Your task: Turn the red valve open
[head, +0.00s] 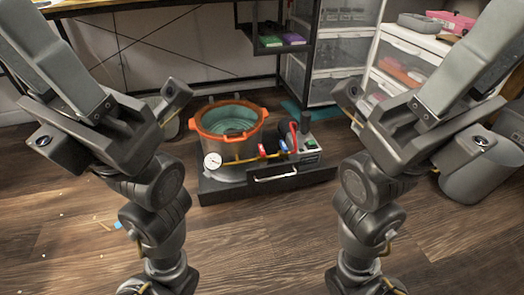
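A small machine stands on the floor ahead, with a pot (222,143) with an orange rim, a white dial gauge (213,160) and a brass pipe (240,161). A red part that looks like the red valve (294,137) sits at its right side, among small red and blue fittings. At this size I cannot tell how far it is turned. My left gripper (60,60) is raised at the upper left and my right gripper (465,75) at the upper right. Both are apart from the machine. I see nothing held, and their finger gap is not clear.
The machine's dark base (235,188) has a metal handle (275,174). A black shelf unit (270,45) and clear drawers (335,50) stand behind it. A grey bin (475,172) is at the right. The wooden floor (265,235) in front is clear.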

